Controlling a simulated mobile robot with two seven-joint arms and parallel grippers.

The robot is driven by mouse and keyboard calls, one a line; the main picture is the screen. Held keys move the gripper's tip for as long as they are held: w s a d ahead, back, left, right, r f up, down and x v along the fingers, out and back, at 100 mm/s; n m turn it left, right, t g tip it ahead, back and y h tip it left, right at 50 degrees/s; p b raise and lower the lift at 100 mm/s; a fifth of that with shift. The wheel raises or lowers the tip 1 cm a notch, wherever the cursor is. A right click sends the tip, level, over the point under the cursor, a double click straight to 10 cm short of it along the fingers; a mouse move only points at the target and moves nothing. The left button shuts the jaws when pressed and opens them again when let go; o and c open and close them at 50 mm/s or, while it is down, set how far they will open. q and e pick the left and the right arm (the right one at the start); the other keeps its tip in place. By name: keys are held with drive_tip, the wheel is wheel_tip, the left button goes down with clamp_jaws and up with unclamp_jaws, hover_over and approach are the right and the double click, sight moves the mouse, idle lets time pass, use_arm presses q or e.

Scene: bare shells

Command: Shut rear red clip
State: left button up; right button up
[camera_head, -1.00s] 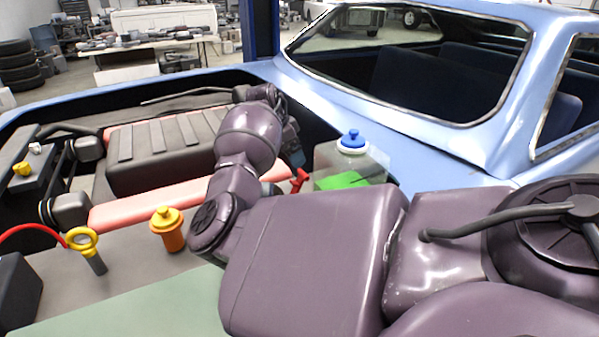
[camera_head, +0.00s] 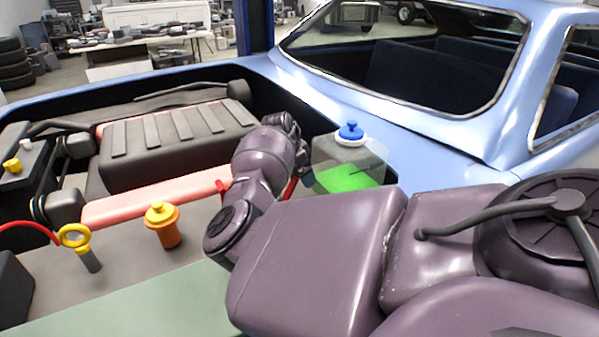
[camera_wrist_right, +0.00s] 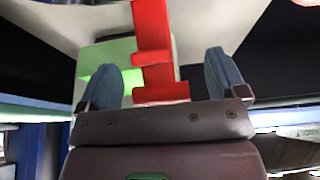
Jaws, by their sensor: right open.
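A red clip (camera_head: 290,188) shows in the head view just right of my right arm, partly hidden by it. Another red piece (camera_head: 222,186) shows at the arm's left edge, on the salmon strip below the black ribbed cover (camera_head: 175,135). I cannot tell from the head view which clip is the rear one. In the right wrist view a red clip (camera_wrist_right: 153,45) stands between the two blue-grey fingers of my right gripper (camera_wrist_right: 164,68). The gripper is open, with gaps on both sides of the clip. In the head view its fingers are hidden behind the wrist. My left gripper is not in view.
A clear tank (camera_head: 348,160) with green fluid and a blue cap stands right of the wrist. An orange filler with yellow cap (camera_head: 161,222) and a yellow dipstick ring (camera_head: 75,236) are at left. The blue car body (camera_head: 420,140) borders the bay behind.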

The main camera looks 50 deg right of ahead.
drive_tip(key=c, duration=1.2)
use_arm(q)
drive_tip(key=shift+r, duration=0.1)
